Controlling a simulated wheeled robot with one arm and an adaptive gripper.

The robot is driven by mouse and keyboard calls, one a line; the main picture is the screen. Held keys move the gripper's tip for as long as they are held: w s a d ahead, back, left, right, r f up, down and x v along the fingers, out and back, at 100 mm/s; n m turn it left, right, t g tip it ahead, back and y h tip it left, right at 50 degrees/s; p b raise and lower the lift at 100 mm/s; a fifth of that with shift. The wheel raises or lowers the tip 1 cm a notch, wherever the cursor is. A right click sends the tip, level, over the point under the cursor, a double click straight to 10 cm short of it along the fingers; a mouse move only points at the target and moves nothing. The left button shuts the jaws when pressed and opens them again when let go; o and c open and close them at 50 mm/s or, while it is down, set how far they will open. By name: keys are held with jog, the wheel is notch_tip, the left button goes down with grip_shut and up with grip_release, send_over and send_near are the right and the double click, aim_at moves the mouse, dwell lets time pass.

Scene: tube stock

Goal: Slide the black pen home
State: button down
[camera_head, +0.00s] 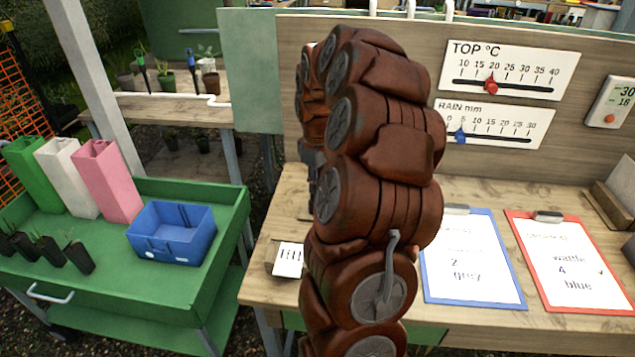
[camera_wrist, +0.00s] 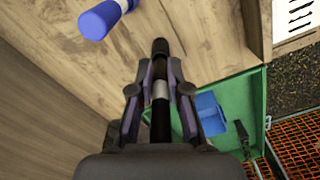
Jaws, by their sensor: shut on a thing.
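The black pen (camera_wrist: 160,50) shows in the wrist view as a dark rod with a silver band. My gripper (camera_wrist: 160,80) is shut on it, with one finger on each side of the band. The pen's far end points up the picture, over or near the wooden bench; I cannot tell whether it touches anything. In the head view my arm hides the pen and most of my gripper. No holder for the pen can be made out in either view.
A blue cylinder (camera_wrist: 98,20) is near the pen in the wrist view. The wooden bench (camera_head: 270,235) bears a blue clipboard (camera_head: 470,280), a red clipboard (camera_head: 565,270) and a white card (camera_head: 288,260). A green cart (camera_head: 215,205) with a blue bin (camera_head: 172,235) stands left.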

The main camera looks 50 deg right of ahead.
jog(key=shift+f, duration=0.15)
jog(key=shift+f+b, duration=1.05)
jog(key=shift+f, duration=0.35)
jog(key=c, duration=1)
grip_release()
jog(key=shift+c, duration=0.2)
notch_tip(320, 180, up, 12)
